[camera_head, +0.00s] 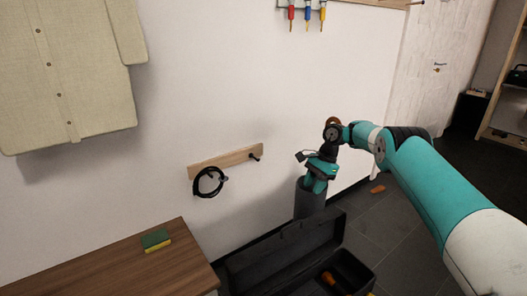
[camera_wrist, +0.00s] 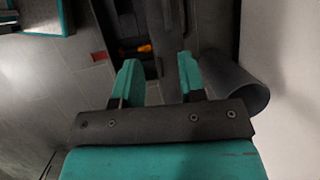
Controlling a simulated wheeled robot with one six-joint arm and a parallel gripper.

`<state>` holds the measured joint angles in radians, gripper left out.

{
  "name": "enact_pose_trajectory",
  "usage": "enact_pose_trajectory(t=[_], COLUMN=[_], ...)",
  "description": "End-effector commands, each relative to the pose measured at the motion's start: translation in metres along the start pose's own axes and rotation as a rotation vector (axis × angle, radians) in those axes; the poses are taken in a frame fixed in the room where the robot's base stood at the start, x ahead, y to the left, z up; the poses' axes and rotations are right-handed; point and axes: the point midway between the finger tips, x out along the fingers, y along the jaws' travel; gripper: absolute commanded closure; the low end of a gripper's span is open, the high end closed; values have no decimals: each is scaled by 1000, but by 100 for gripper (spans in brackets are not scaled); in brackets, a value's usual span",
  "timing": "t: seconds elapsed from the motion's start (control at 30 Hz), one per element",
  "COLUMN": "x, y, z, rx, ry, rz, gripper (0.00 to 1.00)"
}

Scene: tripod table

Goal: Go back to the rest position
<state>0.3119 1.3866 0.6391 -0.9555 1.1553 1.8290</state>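My gripper (camera_head: 317,188) is at the end of my teal arm, in front of the white wall and by the top of a dark grey cylinder (camera_head: 309,204). In the wrist view my gripper (camera_wrist: 158,68) has its two teal fingers apart with nothing held between them. The same cylinder (camera_wrist: 236,86) lies just right of the fingers there; I cannot tell whether they touch it.
An open black toolbox (camera_head: 262,275) with an orange-handled item (camera_head: 328,278) stands below. A wooden table (camera_head: 110,272) bears a green-yellow sponge (camera_head: 156,240). A black cable coil (camera_head: 208,182) hangs from a wall rail (camera_head: 225,160). A reddish block (camera_head: 378,189) lies on the floor.

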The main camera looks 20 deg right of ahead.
Motion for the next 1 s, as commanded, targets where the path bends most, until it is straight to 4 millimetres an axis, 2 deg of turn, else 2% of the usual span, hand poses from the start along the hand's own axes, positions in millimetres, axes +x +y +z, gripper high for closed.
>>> enact_pose_trajectory(t=[0.13,0.23,0.37,0.57,0.7,0.77,0.87,1.0], x=[-8,-26,-58,-100,-121,-128,-136,-142], y=[-4,-9,-12,7,38,55,89,144], z=[11,36,90,181,242,266,302,345], rx=[-35,-118,-297,-599,-812,-902,-1056,-1272], ry=[0,-1,-4,-1,6,10,20,36], rz=[-2,-6,-14,-26,-32,-34,-36,-37], gripper=[62,62,62,62,62,62,62,62])
